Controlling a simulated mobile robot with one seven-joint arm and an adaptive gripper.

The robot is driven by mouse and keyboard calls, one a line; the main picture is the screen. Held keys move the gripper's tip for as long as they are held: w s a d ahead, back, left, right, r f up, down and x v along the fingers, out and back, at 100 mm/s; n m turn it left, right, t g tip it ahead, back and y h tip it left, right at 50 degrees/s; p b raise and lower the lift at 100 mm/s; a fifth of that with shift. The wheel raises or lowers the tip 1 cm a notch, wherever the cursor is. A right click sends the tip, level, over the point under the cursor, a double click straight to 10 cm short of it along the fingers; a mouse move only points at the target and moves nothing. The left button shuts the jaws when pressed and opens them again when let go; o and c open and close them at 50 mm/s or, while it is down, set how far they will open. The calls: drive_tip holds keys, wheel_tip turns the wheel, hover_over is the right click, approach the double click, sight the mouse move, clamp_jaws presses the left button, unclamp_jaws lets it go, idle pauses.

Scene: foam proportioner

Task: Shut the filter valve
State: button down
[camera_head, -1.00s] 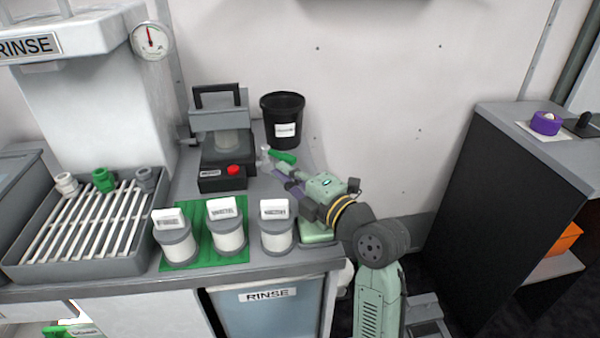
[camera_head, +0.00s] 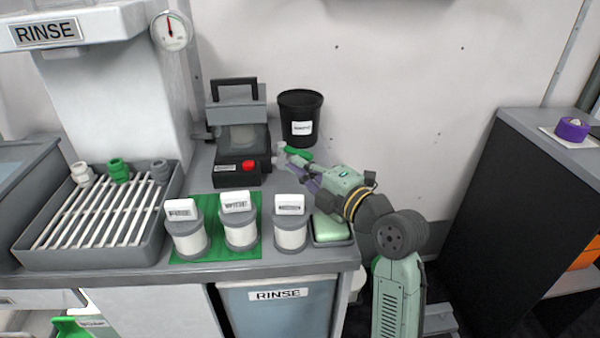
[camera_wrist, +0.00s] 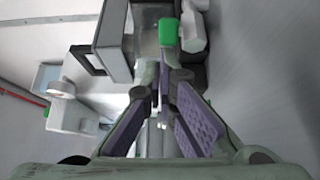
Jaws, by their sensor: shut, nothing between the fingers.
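The filter valve shows as a green handle (camera_head: 298,152) on a pale fitting, to the right of the black machine and in front of the black bucket. The green handle also shows in the wrist view (camera_wrist: 168,35), just beyond my fingertips. My gripper (camera_head: 302,172) points left at the valve, with its fingers close to the handle. In the wrist view, my gripper (camera_wrist: 164,78) has its purple-padded fingers converging at the tips, with nothing held. I cannot tell whether the tips touch the handle. The fitting below it is partly hidden by my fingers.
A black machine with a red button (camera_head: 249,163) stands left of the valve, and a black bucket (camera_head: 301,118) behind it. Three labelled canisters, one of them here (camera_head: 290,226), stand toward the bench front. A green sponge-like block (camera_head: 332,231) lies below my arm.

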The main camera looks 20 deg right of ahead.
sight(309, 159)
drive_tip(key=shift+d+f+n+g+y+b, duration=0.15)
drive_tip(key=shift+d+n+g+y+b, duration=0.55)
drive_tip(key=shift+b, duration=1.7)
drive_tip(key=y+b, duration=0.1)
drive_tip(key=b, duration=0.2)
drive_tip(key=shift+w+d+f+n, duration=0.1)
drive_tip(key=shift+w+d+n, duration=0.05)
drive_tip(key=shift+n, duration=0.15)
drive_tip(key=d+n+g+y+b, duration=0.1)
drive_tip(key=b, duration=0.1)
drive_tip(key=n+y+b, duration=0.1)
drive_tip(key=y+b, duration=0.1)
drive_tip(key=shift+w+d+g, duration=0.35)
drive_tip(key=shift+d+g, duration=0.05)
drive_tip(key=shift+w+d+b, duration=0.35)
drive_tip(key=shift+d+b, duration=0.3)
drive_tip(key=shift+b, duration=0.15)
drive_tip(key=shift+w+d+r+b, duration=0.25)
drive_tip(key=shift+w+d+b, duration=0.4)
drive_tip(key=shift+d+b, duration=0.1)
drive_tip(key=shift+d, duration=0.1)
